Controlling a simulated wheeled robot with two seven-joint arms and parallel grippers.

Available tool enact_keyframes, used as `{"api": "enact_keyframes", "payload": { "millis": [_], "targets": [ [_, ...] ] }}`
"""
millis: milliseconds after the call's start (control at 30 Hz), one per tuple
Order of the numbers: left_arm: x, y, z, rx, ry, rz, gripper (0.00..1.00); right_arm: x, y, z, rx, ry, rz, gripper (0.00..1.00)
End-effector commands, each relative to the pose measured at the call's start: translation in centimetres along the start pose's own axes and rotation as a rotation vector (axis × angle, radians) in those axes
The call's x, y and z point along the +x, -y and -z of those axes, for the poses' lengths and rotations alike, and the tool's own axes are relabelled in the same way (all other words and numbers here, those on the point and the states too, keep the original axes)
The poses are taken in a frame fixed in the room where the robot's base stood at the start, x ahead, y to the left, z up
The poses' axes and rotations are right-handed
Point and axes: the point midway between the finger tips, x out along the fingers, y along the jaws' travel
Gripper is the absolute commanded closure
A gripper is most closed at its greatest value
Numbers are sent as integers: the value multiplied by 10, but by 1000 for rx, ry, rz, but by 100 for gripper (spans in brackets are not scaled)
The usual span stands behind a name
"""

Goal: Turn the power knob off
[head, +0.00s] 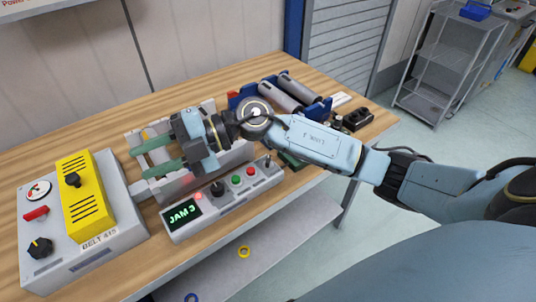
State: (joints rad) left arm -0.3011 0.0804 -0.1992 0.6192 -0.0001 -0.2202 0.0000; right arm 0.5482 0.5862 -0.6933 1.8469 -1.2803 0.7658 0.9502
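A grey control box (105,262) labelled BELT 415 stands at the table's left. On it are a black rotary knob (40,247) at the lower left, a red switch (36,213), a round gauge (39,190), and a yellow vented block (88,205) with a black knob (72,180). I cannot read which knob is marked power. My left gripper is out of view.
A grey panel (225,205) showing JAM 3, with a black knob (217,188), buttons and a lever, sits below my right gripper. A pale machine (205,108) is partly hidden behind it. A blue tray (241,98) with grey cylinders stands behind my arm. The wooden table's (100,130) back left is clear.

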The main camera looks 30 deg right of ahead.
Motion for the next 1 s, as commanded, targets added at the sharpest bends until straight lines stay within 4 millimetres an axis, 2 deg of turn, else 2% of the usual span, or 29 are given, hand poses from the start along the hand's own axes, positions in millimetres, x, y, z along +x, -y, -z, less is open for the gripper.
{"api": "enact_keyframes", "payload": {
  "millis": [67,133,200,300,400,500,600,733,867,1000],
  "targets": [
    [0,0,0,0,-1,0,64,-17,20,-16,-47,22,249,68],
    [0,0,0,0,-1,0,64,-43,39,-34,-58,74,476,68],
    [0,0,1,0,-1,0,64,-78,51,-54,-47,159,687,68],
    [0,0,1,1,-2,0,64,-134,56,-79,-3,308,939,68],
    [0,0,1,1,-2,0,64,-184,51,-94,57,456,1118,68],
    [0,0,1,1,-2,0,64,-220,45,-100,109,567,1228,68],
    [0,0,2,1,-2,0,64,-240,41,-102,141,629,1284,68],
    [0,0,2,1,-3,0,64,-245,48,-105,155,648,1304,68],
    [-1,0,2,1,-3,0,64,-242,68,-112,156,644,1304,68],
    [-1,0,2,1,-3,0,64,-237,97,-122,155,641,1303,68]
  ]
}}
